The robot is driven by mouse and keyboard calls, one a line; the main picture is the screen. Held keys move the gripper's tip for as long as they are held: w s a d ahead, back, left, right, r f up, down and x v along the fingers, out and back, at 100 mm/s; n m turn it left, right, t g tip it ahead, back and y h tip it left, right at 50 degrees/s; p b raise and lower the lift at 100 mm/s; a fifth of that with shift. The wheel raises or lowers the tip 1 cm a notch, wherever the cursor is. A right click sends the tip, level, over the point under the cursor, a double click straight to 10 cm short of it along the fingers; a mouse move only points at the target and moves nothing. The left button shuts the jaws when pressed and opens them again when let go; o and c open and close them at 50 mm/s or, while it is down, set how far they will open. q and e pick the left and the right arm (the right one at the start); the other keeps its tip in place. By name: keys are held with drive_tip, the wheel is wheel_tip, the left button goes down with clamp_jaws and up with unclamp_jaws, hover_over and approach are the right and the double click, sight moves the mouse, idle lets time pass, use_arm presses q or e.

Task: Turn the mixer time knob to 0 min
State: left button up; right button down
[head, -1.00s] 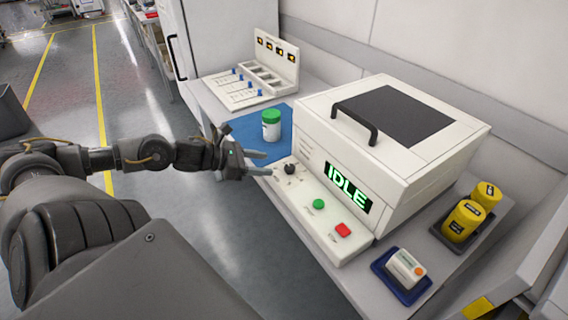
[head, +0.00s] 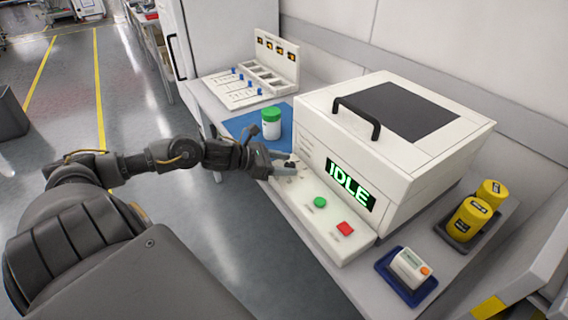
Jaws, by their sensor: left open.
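The mixer (head: 385,165) is a white box with a dark lid panel, a black handle and a green "IDLE" display (head: 350,184). Its sloped front panel bears the dark time knob (head: 290,166), a green button (head: 320,202) and a red button (head: 345,228). My left gripper (head: 287,163) is open at the knob, with its fingers around or right beside it; I cannot tell whether they touch. The gripper partly hides the knob and its scale, so the setting cannot be read. My right gripper is not in view.
A green-capped white jar (head: 271,123) stands on a blue mat (head: 243,124) behind my left gripper. A rack (head: 262,78) is at the back. Yellow canisters (head: 468,220) and a small device in a blue tray (head: 407,292) stand at the right.

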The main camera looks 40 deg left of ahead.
use_arm(q)
drive_tip(key=c, duration=1)
drive_tip(key=shift+o, duration=0.2)
drive_tip(key=shift+d+n, duration=0.1)
drive_tip(key=shift+n, duration=0.2)
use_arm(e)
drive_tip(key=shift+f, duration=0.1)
